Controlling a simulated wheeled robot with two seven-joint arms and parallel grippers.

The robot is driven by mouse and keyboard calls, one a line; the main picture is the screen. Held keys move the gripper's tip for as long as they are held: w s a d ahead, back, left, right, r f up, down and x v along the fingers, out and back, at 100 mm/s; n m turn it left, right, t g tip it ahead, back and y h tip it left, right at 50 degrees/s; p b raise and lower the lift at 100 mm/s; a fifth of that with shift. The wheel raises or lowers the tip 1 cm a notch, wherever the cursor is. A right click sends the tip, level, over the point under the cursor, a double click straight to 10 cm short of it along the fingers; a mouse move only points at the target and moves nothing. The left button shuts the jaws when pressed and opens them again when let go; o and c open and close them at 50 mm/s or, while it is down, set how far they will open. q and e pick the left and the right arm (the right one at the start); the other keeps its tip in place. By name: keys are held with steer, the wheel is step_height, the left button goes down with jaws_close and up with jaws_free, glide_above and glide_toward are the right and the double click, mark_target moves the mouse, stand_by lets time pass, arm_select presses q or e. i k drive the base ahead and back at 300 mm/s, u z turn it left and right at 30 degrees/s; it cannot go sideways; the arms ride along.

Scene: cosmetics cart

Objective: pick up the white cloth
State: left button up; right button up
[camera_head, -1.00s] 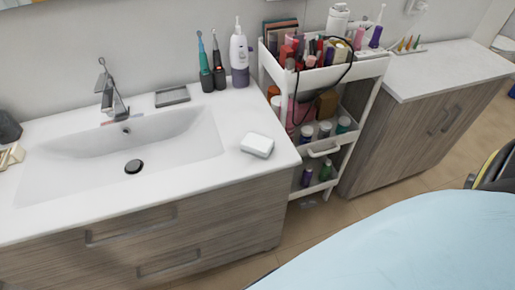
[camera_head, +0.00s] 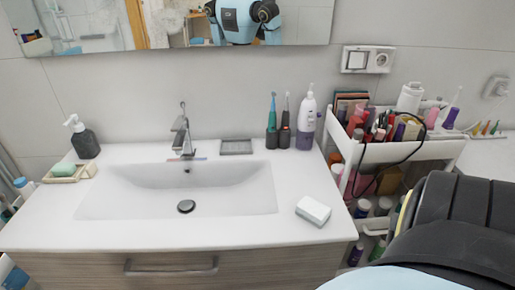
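I see nothing that clearly looks like a white cloth. A small white block with rounded edges (camera_head: 313,210) lies on the right front of the white washbasin counter (camera_head: 255,228). I cannot tell whether it is folded cloth, soap or a sponge. Neither of my grippers is in view. A black, bulky part of my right arm fills the lower right and hides the cart's lower right part.
The basin and tap (camera_head: 182,132) are in the middle. A soap dispenser (camera_head: 83,138) and soap dish (camera_head: 70,172) stand at the left. Toothbrushes (camera_head: 272,124) and a white-purple bottle (camera_head: 306,120) stand at the back. The crowded white cart (camera_head: 400,152) is at the right.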

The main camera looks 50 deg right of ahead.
mark_target(311, 210)
steer(key=u, duration=1.55)
steer(key=k, duration=1.3)
steer(key=z, duration=1.55)
